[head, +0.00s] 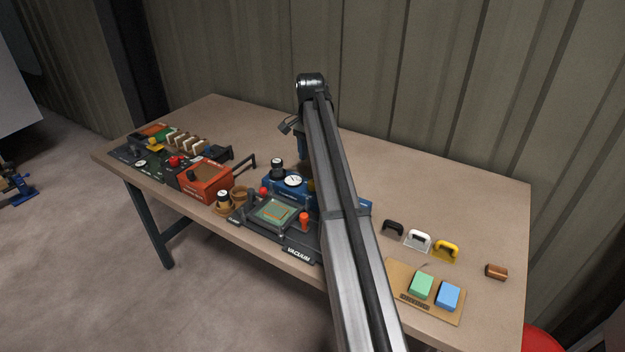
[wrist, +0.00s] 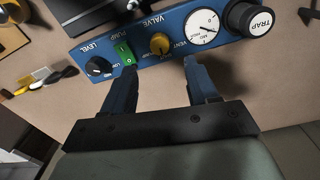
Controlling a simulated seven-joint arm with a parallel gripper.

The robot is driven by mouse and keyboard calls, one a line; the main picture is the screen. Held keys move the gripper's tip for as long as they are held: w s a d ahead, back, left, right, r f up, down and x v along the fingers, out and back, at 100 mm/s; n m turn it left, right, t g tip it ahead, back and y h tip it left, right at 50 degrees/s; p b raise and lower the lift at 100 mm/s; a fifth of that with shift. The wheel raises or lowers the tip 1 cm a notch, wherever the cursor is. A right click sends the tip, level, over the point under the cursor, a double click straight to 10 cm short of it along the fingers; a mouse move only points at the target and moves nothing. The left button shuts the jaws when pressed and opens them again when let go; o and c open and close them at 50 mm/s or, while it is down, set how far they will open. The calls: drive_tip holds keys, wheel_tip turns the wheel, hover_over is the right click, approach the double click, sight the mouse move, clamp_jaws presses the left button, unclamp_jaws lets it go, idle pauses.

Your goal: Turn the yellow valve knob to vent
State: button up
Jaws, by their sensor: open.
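The yellow valve knob (wrist: 160,44) sits on the face of a blue panel (wrist: 88,54), between a green pump switch and a round white gauge. The word VENT is printed just right of the knob in the wrist view; I cannot make out where the knob points. My gripper (wrist: 161,67) is open, its two blue fingers apart and empty. The fingertips are near the panel, one toward each side of the knob, and do not visibly grip it. In the head view, my arm hides most of the gripper and part of the blue panel (head: 283,188).
On the panel are the green pump switch (wrist: 124,53), a black level knob (wrist: 98,66), the gauge (wrist: 202,27) and a black trap cap (wrist: 251,17). A dark vacuum fixture (head: 300,253) stands in front. An orange box (head: 207,184) is left; sanding blocks (head: 421,285) are right.

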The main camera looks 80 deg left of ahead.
sight(313, 185)
wheel_tip(313, 185, down, 9)
drive_tip(key=shift+w+r, duration=0.1)
idle(0.3)
drive_tip(key=c, duration=1)
